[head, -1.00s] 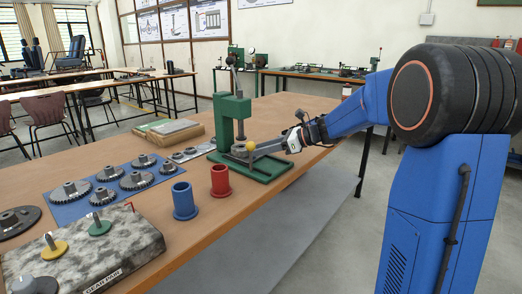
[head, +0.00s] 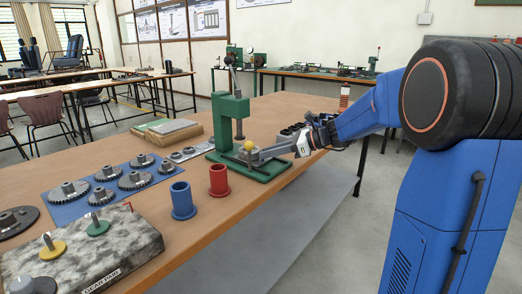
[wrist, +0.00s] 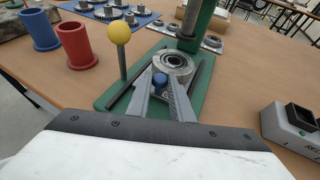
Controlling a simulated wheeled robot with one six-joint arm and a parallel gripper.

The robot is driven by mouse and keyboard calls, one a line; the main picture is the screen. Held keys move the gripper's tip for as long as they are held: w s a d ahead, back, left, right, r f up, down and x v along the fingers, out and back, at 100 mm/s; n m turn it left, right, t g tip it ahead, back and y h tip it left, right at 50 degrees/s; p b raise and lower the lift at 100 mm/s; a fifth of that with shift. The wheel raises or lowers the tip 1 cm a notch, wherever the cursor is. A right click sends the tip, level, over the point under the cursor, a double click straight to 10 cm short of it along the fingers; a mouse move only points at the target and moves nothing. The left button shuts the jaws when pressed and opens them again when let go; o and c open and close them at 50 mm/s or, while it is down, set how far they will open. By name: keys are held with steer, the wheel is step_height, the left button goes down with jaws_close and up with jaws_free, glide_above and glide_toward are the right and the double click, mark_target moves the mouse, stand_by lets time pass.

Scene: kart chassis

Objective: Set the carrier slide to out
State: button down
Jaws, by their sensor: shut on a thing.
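The carrier slide (wrist: 177,68) is a grey piece carrying a round ringed part, with a small blue knob (wrist: 160,81) at its near end. It lies between dark rails on the base of the green press (head: 232,125). My gripper (wrist: 161,82) is shut on the blue knob, one finger on each side. In the head view my gripper (head: 262,155) reaches in from the right, low over the press base. A yellow ball on a post (wrist: 120,32) stands just left of the fingers. The fingers hide part of the slide.
A red cup (head: 219,180) and a blue cup (head: 183,200) stand left of the press base. Gears lie on a blue mat (head: 75,208). A grey box with dark openings (wrist: 292,128) sits to the right in the wrist view.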

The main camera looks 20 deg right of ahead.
steer(key=s+d, duration=0.1)
steer(key=s, duration=0.1)
steer(key=s+d, duration=0.1)
steer(key=s, duration=0.1)
steer(key=s+d, duration=0.1)
steer(key=d, duration=0.1)
steer(key=shift+s+d, duration=0.1)
steer(key=shift+s, duration=0.3)
steer(key=shift+f, duration=0.1)
steer(key=c, duration=1.6)
jaws_free()
steer(key=shift+s+d, duration=0.1)
steer(key=v, duration=1.7)
steer(key=shift+s+d, duration=0.1)
steer(key=shift+s, duration=0.05)
